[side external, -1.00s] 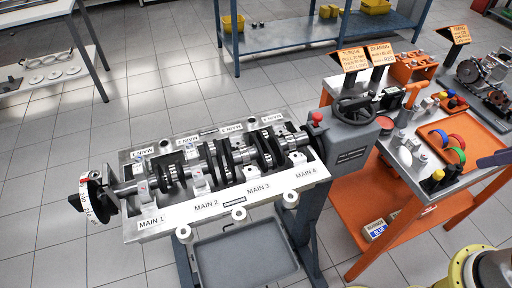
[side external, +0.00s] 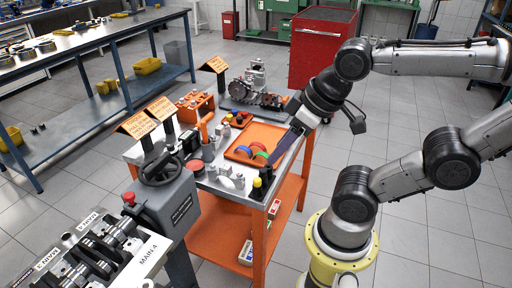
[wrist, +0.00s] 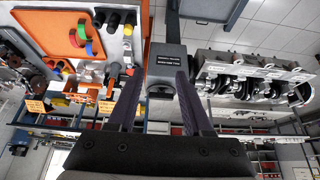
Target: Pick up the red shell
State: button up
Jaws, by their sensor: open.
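The red shell (side external: 258,147) is a small curved piece in the orange tray (side external: 270,132), close to a blue shell (side external: 243,151) and a green shell (side external: 262,156). My gripper (side external: 282,150) is by the right side of the tray, apart from the red shell. In the wrist view its two dark fingers (wrist: 157,76) are spread wide with nothing between them.
Black and yellow cylinders (side external: 257,188) stand at the cart's front edge. Bearing caps and white parts (side external: 225,178) lie left of the tray. An engine stand with a handwheel (side external: 165,168) is beside the cart. Sign posts (side external: 160,108) rise behind it.

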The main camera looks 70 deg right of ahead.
jog(key=shift+c, duration=0.8)
